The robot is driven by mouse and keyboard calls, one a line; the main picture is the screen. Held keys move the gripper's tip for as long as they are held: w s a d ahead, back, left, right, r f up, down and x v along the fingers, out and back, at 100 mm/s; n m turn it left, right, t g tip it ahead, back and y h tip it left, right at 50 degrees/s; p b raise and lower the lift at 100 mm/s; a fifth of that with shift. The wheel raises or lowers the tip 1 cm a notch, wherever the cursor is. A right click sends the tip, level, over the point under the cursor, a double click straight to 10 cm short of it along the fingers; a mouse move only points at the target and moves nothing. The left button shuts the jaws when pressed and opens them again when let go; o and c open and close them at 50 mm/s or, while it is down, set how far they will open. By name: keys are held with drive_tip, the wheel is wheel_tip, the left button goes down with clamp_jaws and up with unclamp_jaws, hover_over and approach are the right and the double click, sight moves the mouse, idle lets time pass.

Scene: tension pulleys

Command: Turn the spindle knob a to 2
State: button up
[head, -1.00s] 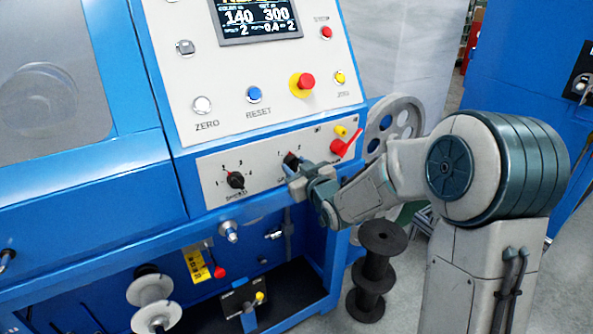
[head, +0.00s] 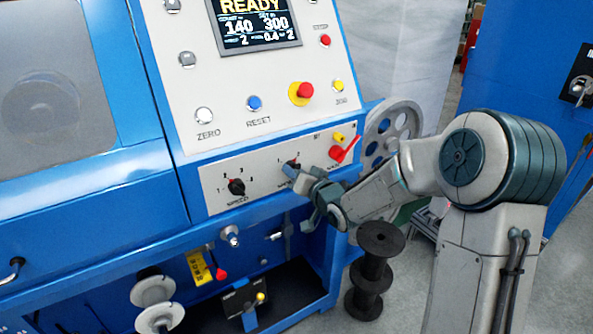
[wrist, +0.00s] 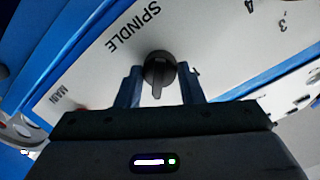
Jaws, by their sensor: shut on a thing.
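The spindle knob (head: 292,164) is a small black rotary knob on the white panel, with marks 1 and 2 above it in the head view. My gripper (head: 304,179) partly hides it there. In the wrist view the knob (wrist: 159,70) sits between the two fingers of my gripper (wrist: 162,84), under the printed word SPINDLE. The fingers are closed around its sides. The knob's grip bar lies upright in the wrist picture. Which mark it points at is too small to tell.
Left of it is the black SPEED knob (head: 237,187) with marks 1 to 4. To the right is a red MAIN lever switch (head: 345,150). Above are buttons, a red stop knob (head: 301,92) and a display (head: 256,22) reading READY. A dark spool (head: 373,265) stands on the floor.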

drive_tip(key=shift+f, duration=0.1)
idle(0.3)
drive_tip(key=o, duration=1)
drive_tip(key=v, duration=1.3)
drive_tip(key=shift+s+d+p, duration=0.2)
drive_tip(key=shift+s+p, duration=0.15)
